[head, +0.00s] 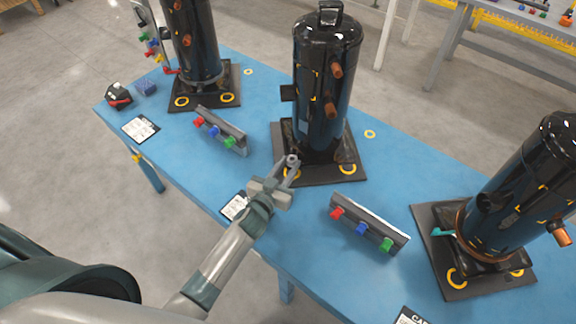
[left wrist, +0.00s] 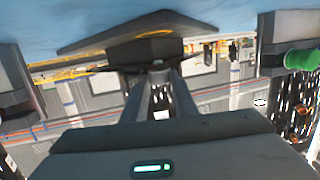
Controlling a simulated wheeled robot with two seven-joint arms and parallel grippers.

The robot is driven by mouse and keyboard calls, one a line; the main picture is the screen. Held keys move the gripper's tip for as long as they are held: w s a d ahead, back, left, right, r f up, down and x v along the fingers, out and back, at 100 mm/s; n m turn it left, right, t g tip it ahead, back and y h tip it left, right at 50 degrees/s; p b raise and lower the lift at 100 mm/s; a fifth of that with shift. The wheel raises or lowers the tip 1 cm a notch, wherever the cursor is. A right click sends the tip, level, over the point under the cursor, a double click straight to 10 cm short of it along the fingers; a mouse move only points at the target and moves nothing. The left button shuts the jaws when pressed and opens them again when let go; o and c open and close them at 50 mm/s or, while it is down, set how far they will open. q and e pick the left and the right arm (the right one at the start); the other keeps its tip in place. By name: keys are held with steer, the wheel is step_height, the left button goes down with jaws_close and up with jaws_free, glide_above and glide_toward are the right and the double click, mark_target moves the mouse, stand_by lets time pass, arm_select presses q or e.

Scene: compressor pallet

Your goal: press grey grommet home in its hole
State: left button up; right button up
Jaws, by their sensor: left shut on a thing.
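My left gripper (head: 286,170) is shut on the small grey grommet (head: 292,160), which shows between its fingertips. It is over the near-left corner of the middle compressor's dark base plate (head: 330,179). In the left wrist view the grommet (left wrist: 158,68) sits between the two fingers, in front of the plate (left wrist: 125,41). A yellow-ringed hole (head: 292,174) lies in that corner, partly hidden by the gripper. I cannot tell whether the grommet touches the plate. The black middle compressor (head: 318,85) stands upright on the plate. My right gripper is not in view.
A rack with red, blue and green grommets (head: 368,224) stands right of my gripper, and a similar rack (head: 221,130) stands to the left. Other compressors stand at the left (head: 193,40) and right (head: 515,190). The blue table (head: 300,235) is clear just in front.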

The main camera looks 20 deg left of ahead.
arm_select(q)
steer(key=shift+f, duration=0.3)
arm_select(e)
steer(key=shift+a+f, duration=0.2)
arm_select(q)
steer(key=o, duration=1.1)
steer(key=shift+s, duration=0.1)
steer(key=b+v, duration=0.3)
steer(key=v, duration=1.2)
steer(key=shift+f, duration=0.1)
steer(key=shift+v, duration=1.15)
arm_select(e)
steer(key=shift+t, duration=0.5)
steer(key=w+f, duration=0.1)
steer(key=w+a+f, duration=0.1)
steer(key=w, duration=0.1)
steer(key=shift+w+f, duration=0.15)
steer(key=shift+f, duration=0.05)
